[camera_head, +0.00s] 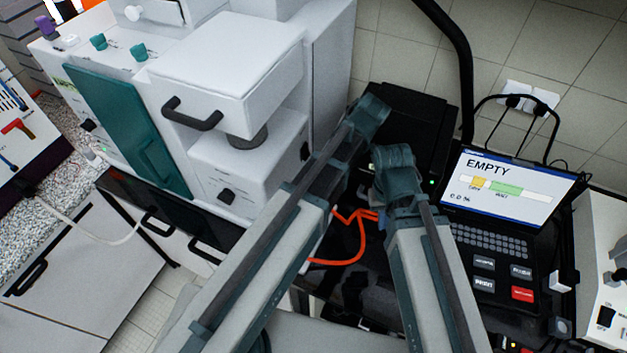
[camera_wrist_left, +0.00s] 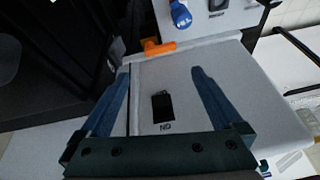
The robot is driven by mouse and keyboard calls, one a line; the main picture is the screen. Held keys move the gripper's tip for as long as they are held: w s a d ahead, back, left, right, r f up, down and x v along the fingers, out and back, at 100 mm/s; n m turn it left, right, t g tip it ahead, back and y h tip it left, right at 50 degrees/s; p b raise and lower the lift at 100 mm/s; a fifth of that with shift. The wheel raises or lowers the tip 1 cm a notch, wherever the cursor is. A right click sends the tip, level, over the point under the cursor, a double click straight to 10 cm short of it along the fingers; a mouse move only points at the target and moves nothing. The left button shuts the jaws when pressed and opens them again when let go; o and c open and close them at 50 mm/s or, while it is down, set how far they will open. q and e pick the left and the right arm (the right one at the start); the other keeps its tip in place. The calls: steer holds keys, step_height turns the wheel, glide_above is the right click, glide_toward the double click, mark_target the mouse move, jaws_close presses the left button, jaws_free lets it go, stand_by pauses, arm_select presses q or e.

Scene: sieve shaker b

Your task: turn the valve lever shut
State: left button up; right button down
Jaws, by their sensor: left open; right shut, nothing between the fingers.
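An orange handle (camera_wrist_left: 158,47), which may be the valve lever, lies at the far edge of a white surface in the left wrist view. It sits beyond my left gripper (camera_wrist_left: 160,72), whose blue fingers are wide apart with nothing between them. I cannot tell whether the gripper touches the white surface below. In the head view a red handle (camera_head: 18,126) shows on a white panel at the left edge; I cannot tell if it is the same part. My right gripper (camera_head: 394,160) is shut and empty near the middle, its fingertips hard to make out.
A white machine (camera_head: 225,75) with a teal door (camera_head: 128,130) stands left of my arms. A screen (camera_head: 505,190) reading EMPTY stands right, above a keypad. An orange cable (camera_head: 345,255) lies between my arms. In the left wrist view a blue knob (camera_wrist_left: 181,15) stands behind the orange handle.

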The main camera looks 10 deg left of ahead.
arm_select(q)
steer(key=shift+a+r+n, duration=0.1)
steer(key=shift+n, duration=1.2)
steer(key=b+x, duration=1.2)
steer(key=x, duration=0.1)
steer(key=shift+a+f+b, duration=0.15)
steer(key=shift+f+b, duration=0.25)
arm_select(e)
step_height(320, 180, down, 13)
steer(key=shift+r, duration=0.1)
steer(key=shift+r, duration=0.1)
arm_select(q)
steer(key=c, duration=1)
steer(key=shift+a+m, duration=0.1)
steer(key=shift+m, duration=0.4)
steer(key=shift+c, duration=0.3)
